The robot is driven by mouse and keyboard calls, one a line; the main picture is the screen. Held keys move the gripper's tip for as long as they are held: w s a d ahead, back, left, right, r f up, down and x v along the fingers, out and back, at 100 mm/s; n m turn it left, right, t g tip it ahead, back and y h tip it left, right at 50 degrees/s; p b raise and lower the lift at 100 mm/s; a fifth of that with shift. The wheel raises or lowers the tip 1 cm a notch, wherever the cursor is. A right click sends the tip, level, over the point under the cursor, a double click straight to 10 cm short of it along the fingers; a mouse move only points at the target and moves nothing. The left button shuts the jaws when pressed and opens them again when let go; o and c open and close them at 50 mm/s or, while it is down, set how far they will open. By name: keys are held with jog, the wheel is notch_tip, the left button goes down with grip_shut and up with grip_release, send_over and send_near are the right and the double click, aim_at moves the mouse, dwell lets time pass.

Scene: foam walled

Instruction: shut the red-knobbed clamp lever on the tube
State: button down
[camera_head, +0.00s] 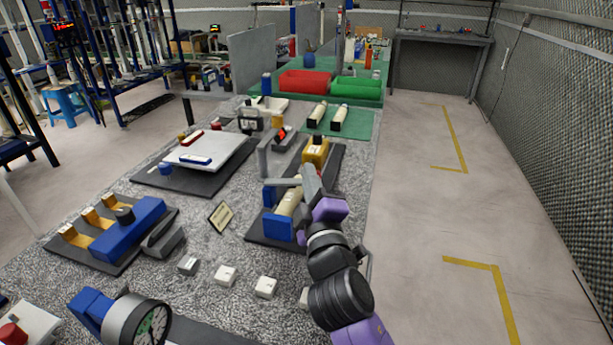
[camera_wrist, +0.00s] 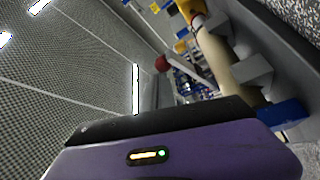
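The cream tube (camera_head: 289,201) lies in a fixture with blue end blocks (camera_head: 278,226) on a dark base plate. In the wrist view the tube (camera_wrist: 216,55) runs diagonally at the upper right, between grey brackets (camera_wrist: 252,70) and a blue block (camera_wrist: 283,112). A red knob (camera_wrist: 162,62) shows left of the tube, apart from it; its lever's angle is hard to make out. My gripper (camera_head: 309,178) is over the fixture's right side, close to the tube. The fingertips are not clear.
A yellow block fixture (camera_head: 315,151) stands just behind the tube. A grey upright bracket (camera_head: 263,158) stands behind it to the left. A small sign (camera_head: 220,216) and white blocks (camera_head: 225,275) lie to the left and front. The floor (camera_head: 420,210) to the right is clear.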

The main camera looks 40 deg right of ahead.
jog(key=shift+s, duration=0.1)
jog(key=b+v, duration=0.1)
jog(key=v, duration=0.6)
jog(key=shift+s+b, duration=0.3)
jog(key=shift+b, duration=0.1)
jog(key=shift+a+f, duration=0.1)
jog(key=shift+a, duration=0.05)
